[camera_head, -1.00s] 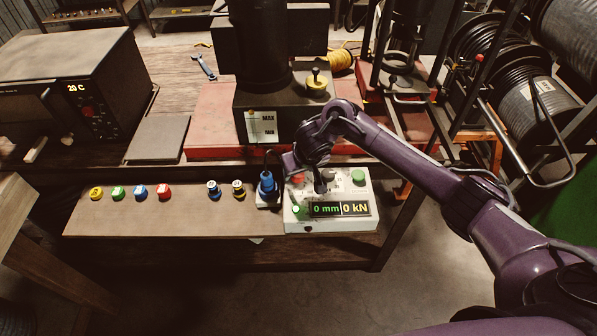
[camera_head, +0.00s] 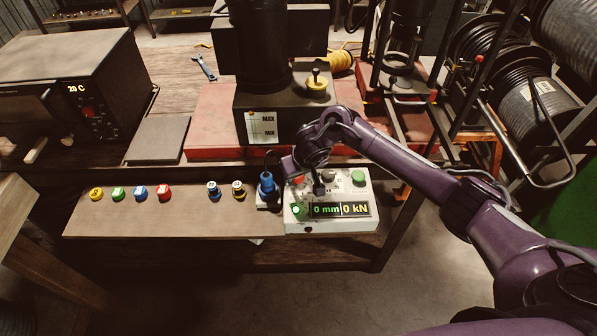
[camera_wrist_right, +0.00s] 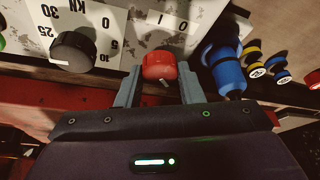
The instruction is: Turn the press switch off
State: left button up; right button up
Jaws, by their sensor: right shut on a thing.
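The white press control box (camera_head: 340,222) stands on the front shelf's right end, with a lit display (camera_head: 341,209) reading 0 mm and 0 kN. A green lamp (camera_head: 298,211) glows at its left. In the right wrist view the red switch knob (camera_wrist_right: 159,66) sits below a white label (camera_wrist_right: 168,20) with 1 and 0 marks. My right gripper (camera_wrist_right: 158,78) has its two fingers on either side of this knob, shut on it. In the head view the right gripper (camera_head: 299,177) is over the box's upper left and largely hides the knob. My left gripper is not in view.
A blue-bodied tool (camera_head: 267,185) stands right beside the box's left side. A black knob (camera_wrist_right: 73,51) with a kN scale is near the gripper. A green button (camera_head: 358,177) is at the box's upper right. Several coloured caps lie on the shelf further left.

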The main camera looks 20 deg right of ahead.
jog(key=shift+n, duration=0.3)
jog(key=n+y, duration=0.1)
jog(key=n, duration=0.2)
jog(key=shift+d+p, duration=0.15)
jog(key=shift+p, duration=0.15)
jog(key=n+g+y, duration=0.1)
jog(key=n, duration=0.1)
jog(key=shift+w+n, duration=0.1)
jog(key=shift+n, duration=0.3)
jog(key=n+y+b, duration=0.1)
jog(key=n, duration=0.1)
jog(key=shift+w+d+n+g, duration=0.1)
jog(key=shift+n+g, duration=0.2)
jog(key=n+b, duration=0.1)
jog(key=n, duration=0.1)
jog(key=n+g+b, duration=0.1)
jog(key=n+b, duration=0.1)
jog(key=shift+w+f+n+g+y, duration=0.1)
jog(key=shift+n+g+y, duration=0.2)
jog(key=shift+r+n+g+b, duration=0.2)
jog(key=shift+n+g+b, duration=0.25)
jog(key=shift+n, duration=0.65)
jog(key=shift+n+g, duration=0.35)
jog(key=shift+n, duration=0.55)
